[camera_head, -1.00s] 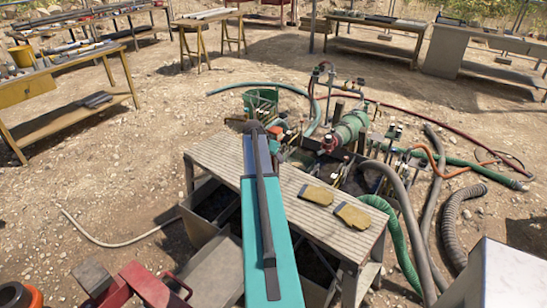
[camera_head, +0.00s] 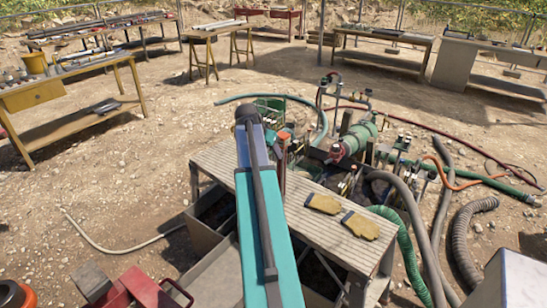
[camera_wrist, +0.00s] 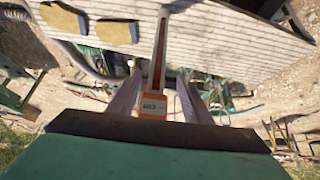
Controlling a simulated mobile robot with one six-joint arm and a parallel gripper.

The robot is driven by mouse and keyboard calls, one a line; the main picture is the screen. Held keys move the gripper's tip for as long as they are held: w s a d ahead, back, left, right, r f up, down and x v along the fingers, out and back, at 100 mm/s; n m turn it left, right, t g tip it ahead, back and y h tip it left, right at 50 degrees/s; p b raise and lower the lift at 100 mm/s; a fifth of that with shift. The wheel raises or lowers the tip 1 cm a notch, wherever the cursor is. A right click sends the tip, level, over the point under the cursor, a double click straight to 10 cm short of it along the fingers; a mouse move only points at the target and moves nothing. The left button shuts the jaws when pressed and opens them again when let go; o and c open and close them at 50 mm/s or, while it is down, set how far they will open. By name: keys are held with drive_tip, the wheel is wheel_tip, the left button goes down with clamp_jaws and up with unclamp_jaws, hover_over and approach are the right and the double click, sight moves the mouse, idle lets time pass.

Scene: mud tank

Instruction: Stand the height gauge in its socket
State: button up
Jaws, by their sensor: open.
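My gripper (camera_wrist: 159,76) is open, with one finger on each side of what looks like the height gauge (camera_wrist: 157,70). The gauge is a long pale bar with a dark red slot and an orange end with a white label. It runs between the fingers towards the grey slatted bench; I cannot tell whether either finger touches it. In the head view a reddish-brown upright (camera_head: 282,163) stands beside the end of my teal arm, possibly the same gauge. My gripper is hidden behind the arm there. I cannot make out the socket.
A green hose (camera_head: 405,245) and grey hoses lie to the right. Work tables stand around the back and left, with open dirt between.

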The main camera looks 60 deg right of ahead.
drive_tip(key=shift+v, duration=0.95)
